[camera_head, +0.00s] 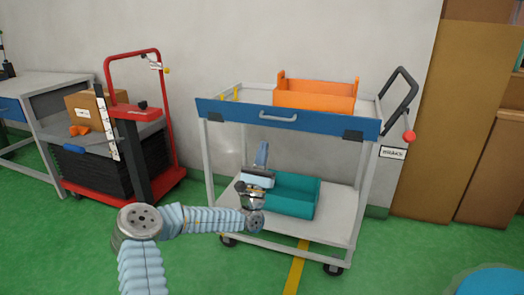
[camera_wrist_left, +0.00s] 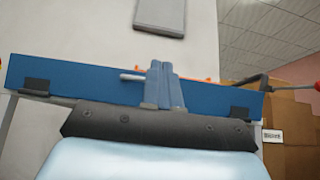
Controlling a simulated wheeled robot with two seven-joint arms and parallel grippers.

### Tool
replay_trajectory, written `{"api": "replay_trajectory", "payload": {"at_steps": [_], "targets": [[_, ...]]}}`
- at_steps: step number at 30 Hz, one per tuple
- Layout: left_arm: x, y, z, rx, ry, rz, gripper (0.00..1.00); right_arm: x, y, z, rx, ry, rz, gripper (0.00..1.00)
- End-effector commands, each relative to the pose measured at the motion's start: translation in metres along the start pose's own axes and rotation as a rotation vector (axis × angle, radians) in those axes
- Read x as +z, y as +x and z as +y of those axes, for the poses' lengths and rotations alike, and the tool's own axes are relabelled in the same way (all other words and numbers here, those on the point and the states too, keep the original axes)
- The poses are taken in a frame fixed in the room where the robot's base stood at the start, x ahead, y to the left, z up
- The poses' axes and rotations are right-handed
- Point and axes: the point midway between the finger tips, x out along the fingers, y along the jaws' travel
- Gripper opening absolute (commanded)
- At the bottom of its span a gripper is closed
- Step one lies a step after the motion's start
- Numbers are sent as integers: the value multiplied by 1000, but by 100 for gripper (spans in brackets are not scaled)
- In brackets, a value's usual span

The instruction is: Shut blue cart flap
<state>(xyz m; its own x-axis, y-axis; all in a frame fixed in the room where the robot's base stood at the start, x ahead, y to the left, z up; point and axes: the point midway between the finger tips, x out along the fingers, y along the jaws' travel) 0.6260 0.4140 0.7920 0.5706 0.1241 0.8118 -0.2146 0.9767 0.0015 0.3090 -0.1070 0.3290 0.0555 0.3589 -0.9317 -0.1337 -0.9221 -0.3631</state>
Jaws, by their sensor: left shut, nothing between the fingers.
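The blue flap (camera_head: 235,111) runs along the front of the grey cart's top shelf and appears to stand upright. It has a light bar handle (camera_head: 278,117) at its middle and dark hinges at its lower edge. My left gripper (camera_head: 262,145) is shut and empty, pointing up, just below the flap in the head view. In the left wrist view, the blue flap (camera_wrist_left: 70,76) spans the picture, and my left gripper's closed fingers (camera_wrist_left: 165,66) overlap its middle, hiding part of the handle. I cannot tell whether they touch. My right gripper is not in view.
An orange bin (camera_head: 315,95) stands on the top shelf, and a teal bin (camera_head: 295,195) on the lower shelf (camera_head: 340,215). A black push handle (camera_head: 402,90) is at the cart's right. A red trolley (camera_head: 165,130) stands left; cardboard (camera_head: 425,130) leans at right. Green floor is open in front.

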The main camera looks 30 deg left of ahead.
Motion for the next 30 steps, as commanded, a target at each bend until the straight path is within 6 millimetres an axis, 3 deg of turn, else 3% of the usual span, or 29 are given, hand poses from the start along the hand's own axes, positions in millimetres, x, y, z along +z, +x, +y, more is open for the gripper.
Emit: {"api": "replay_trajectory", "payload": {"at_steps": [2, 5, 6, 8, 10, 11, 13, 15, 16, 17, 19, 22, 24, 27, 30], "targets": [[0, -3, -21, -97, -31, 16, 0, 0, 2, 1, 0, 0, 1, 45], [-8, -19, -81, -385, -102, 97, 0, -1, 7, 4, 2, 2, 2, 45], [-15, -35, -111, -542, -126, 164, 0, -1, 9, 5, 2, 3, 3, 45], [-31, -72, -151, -790, -130, 306, 0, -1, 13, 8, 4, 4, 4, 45], [-56, -128, -176, -1048, -64, 521, 0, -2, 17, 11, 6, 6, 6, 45], [-68, -152, -177, -1135, -13, 620, 0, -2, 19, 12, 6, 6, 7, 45], [-97, -198, -159, -1274, 165, 849, 0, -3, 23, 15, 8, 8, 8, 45], [-123, -225, -118, -1315, 409, 1048, 0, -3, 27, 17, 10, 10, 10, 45], [-131, -229, -96, -1303, 527, 1114, 0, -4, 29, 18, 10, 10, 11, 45], [-138, -228, -74, -1274, 651, 1165, 0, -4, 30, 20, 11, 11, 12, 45], [-142, -208, -21, -1147, 942, 1217, 0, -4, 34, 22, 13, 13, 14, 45], [-121, -149, 33, -892, 1286, 1114, 0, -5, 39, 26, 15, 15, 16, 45], [-92, -105, 48, -721, 1434, 959, 0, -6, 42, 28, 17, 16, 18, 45], [-49, -59, 48, -550, 1526, 722, 0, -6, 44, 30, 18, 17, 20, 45], [-16, -35, 40, -460, 1541, 547, 0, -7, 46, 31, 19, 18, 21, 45]]}}
